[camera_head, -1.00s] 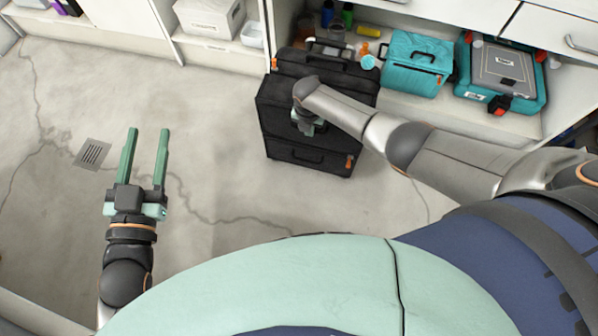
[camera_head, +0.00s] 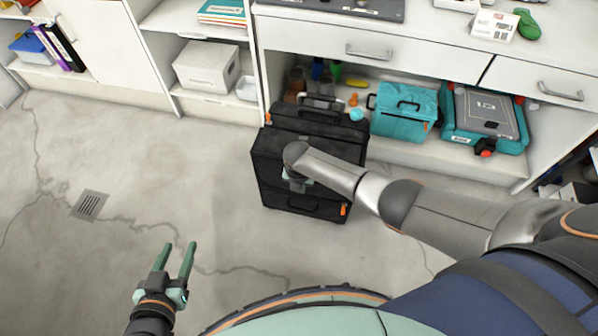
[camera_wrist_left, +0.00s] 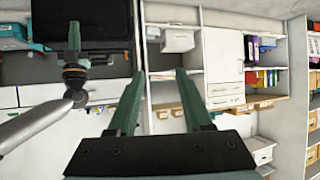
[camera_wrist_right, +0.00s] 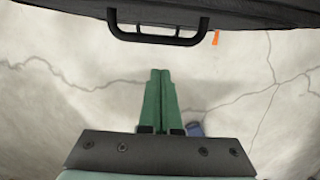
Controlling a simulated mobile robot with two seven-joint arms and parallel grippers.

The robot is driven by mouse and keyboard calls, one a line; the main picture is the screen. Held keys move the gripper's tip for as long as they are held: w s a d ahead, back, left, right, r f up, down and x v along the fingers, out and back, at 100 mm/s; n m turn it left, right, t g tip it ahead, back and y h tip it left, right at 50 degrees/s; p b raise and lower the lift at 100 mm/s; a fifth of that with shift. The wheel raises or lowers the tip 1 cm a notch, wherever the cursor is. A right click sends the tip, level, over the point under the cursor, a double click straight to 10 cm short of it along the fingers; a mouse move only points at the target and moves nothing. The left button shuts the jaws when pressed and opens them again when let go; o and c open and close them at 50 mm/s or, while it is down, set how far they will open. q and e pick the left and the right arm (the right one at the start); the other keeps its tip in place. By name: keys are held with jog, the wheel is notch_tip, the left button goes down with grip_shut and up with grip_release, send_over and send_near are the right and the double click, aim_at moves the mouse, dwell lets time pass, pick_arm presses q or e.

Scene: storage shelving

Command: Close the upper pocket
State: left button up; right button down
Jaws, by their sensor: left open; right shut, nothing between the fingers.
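The black suitcase (camera_head: 265,165) stands on the floor against the shelving, with an orange tag low on its front right. Its upper part (camera_head: 318,122) rises behind the front edge; whether a pocket there is open cannot be told. My right gripper (camera_head: 297,184) is over the suitcase front in the head view, and my arm hides part of it. In the right wrist view its fingers (camera_wrist_right: 160,74) are shut and empty, apart from the black handle (camera_wrist_right: 155,38). My left gripper (camera_head: 180,246) is open and empty above the floor, left of the suitcase.
Behind the suitcase, a low shelf holds a teal bag (camera_head: 404,115) and a teal case (camera_head: 484,120). A drawer (camera_head: 370,45) is above them. A white box (camera_head: 206,66) stands on the left shelf. The floor left of the suitcase is clear, with a drain grate (camera_head: 89,205).

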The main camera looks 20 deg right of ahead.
pick_arm(q)
jog(key=s+f+g, duration=0.2)
jog(key=s+f, duration=0.1)
pick_arm(e)
notch_tip(320, 180, up, 10)
jog(key=s+a+p, duration=0.1)
jog(key=p, duration=0.5)
jog(key=s+a+r+m+t+y, duration=0.1)
jog(key=s+a+m+t+y, duration=0.55)
jog(key=s+m, duration=0.85)
pick_arm(q)
notch_tip(320, 180, up, 13)
jog(key=s+a+n+y+p, duration=0.1)
jog(key=s+a+p, duration=0.1)
jog(key=p, duration=1.2)
jog(key=shift+s+a, duration=0.2)
pick_arm(e)
jog(key=s+d+r+m+h, duration=0.1)
jog(key=s+d+r+m, duration=0.1)
jog(key=r+m, duration=0.4)
jog(key=s+d+r+m+t+h, duration=0.1)
jog(key=d+r+m, duration=0.4)
jog(key=r, duration=0.6)
jog(key=shift+s+r+m+h, duration=0.2)
jog(key=shift+s+m+h, duration=0.35)
jog(key=shift+m, duration=0.05)
